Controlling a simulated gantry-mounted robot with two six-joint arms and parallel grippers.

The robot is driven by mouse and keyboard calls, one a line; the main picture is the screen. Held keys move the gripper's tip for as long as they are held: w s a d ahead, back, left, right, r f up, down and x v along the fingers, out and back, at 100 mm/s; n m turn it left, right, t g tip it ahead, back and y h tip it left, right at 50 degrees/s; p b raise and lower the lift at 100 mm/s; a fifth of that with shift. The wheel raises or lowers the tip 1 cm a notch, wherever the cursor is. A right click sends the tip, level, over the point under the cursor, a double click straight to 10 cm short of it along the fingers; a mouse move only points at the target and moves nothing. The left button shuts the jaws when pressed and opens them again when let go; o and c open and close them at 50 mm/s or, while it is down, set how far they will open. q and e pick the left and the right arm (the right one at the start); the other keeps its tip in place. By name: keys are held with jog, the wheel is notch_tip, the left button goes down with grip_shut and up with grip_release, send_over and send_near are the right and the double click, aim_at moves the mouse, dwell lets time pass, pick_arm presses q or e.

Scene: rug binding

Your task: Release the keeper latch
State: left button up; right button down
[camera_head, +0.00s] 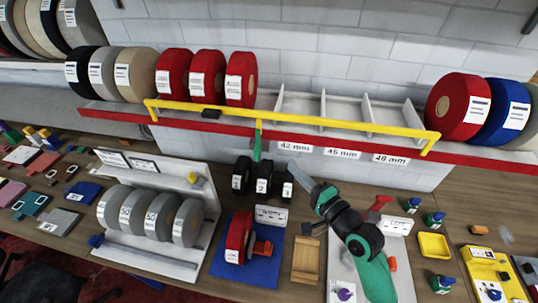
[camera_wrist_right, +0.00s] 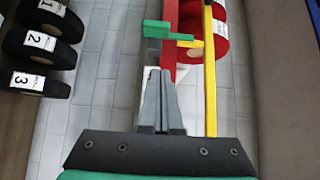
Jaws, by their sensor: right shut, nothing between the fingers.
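The keeper latch shows as a green piece (camera_head: 257,141) hanging at the yellow keeper bar (camera_head: 300,116) along the front of the red-edged shelf. In the right wrist view the green latch (camera_wrist_right: 168,31) sits beside the red shelf edge, with the yellow bar (camera_wrist_right: 210,80) running lengthwise. My right gripper (camera_head: 291,166) reaches up from the lower right and is below and to the right of the latch. In the wrist view its fingers (camera_wrist_right: 161,72) are together and empty, pointing towards the latch. Whether the tips touch anything is unclear. My left gripper is out of view.
Red rolls (camera_head: 207,75) stand behind the bar; the shelf slots to their right are empty. A red roll (camera_head: 238,238) stands on a blue mat (camera_head: 228,270). A yellow tray (camera_head: 434,246) is at right.

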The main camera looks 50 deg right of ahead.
send_near(261, 148)
jog(key=w+d, duration=0.2)
jog(key=d, duration=0.1)
jog(key=shift+w+a+r+p, duration=0.2)
jog(key=shift+w+a+p, duration=0.1)
jog(key=shift+w, duration=0.3)
jog(key=shift+w+a+r+p, duration=0.2)
jog(key=shift+w+a, duration=0.1)
jog(key=shift+w, duration=0.3)
jog(key=shift+w+a, duration=0.25)
jog(key=shift+w, duration=0.25)
jog(key=shift+f, duration=0.1)
